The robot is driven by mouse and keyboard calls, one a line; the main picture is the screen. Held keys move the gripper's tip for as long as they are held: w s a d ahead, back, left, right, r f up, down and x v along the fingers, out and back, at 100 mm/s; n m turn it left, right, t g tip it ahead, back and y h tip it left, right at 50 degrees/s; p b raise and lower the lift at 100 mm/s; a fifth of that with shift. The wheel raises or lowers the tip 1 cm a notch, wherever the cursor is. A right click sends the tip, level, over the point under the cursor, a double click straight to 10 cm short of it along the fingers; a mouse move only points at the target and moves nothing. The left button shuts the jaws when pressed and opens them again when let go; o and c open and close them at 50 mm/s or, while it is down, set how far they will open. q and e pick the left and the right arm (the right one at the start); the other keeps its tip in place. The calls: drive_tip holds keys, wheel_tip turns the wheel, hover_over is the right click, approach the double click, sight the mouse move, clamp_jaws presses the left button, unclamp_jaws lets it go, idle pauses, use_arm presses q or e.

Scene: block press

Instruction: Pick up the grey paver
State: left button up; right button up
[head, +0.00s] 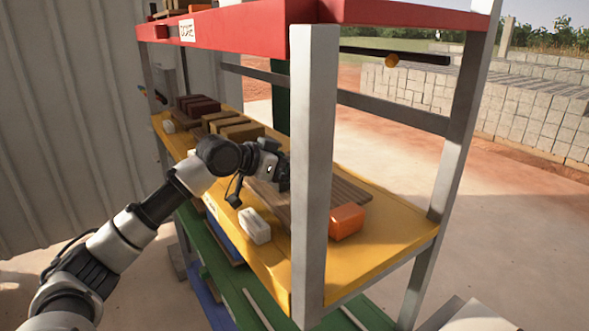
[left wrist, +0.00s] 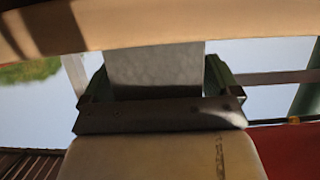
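The grey paver (left wrist: 155,68) shows in the left wrist view as a mottled flat face that fills the space between the fingers of my left gripper (left wrist: 158,82). Both fingers appear to touch its sides, so the gripper looks shut on it. In the head view my left arm reaches over the yellow shelf (head: 388,240), and the left gripper (head: 284,176) is partly hidden behind the front post. The paver is hidden there. My right gripper is in neither view.
The grey front post (head: 312,190) stands close to the gripper. A red shelf (head: 240,30) is above. A white block (head: 254,226), an orange block (head: 347,221) and brown boards (head: 345,192) lie on the yellow shelf. Several brown blocks (head: 242,132) sit farther back.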

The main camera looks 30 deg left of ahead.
use_arm(q)
drive_tip(key=c, duration=1.4)
drive_tip(key=shift+r, duration=0.15)
drive_tip(key=shift+c, duration=0.3)
